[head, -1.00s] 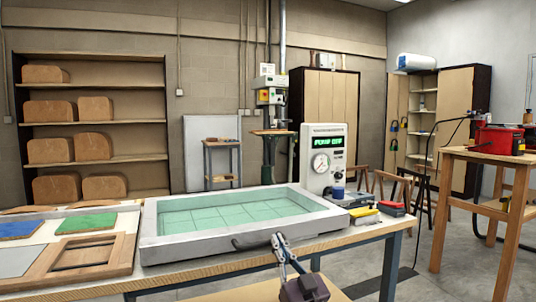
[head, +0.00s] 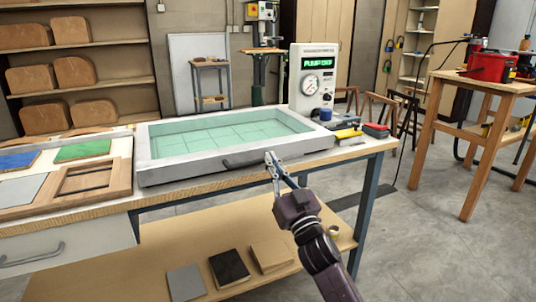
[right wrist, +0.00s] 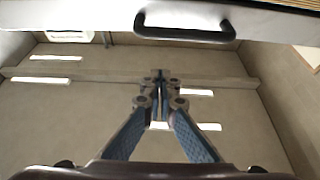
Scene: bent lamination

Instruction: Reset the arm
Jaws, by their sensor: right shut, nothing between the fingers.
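My right gripper (head: 272,158) is shut and empty in the head view. Its tips are at the front edge of the workbench, close to the black handle (head: 247,161) on the front of the grey-framed vacuum press (head: 190,168). In the right wrist view the fingertips (right wrist: 160,80) meet with nothing between them, and the handle (right wrist: 185,35) shows above them, apart from them in that picture. The press holds a green gridded sheet (head: 225,138) inside its frame. My left gripper is not in view.
The pump unit (head: 312,80) stands behind the press, its display reading "PUMP OFF". A yellow item (head: 348,134) and a red item (head: 376,130) lie to the right of the press. Boards lie left on the bench. Flat pieces (head: 229,268) lie on the lower shelf (head: 165,250).

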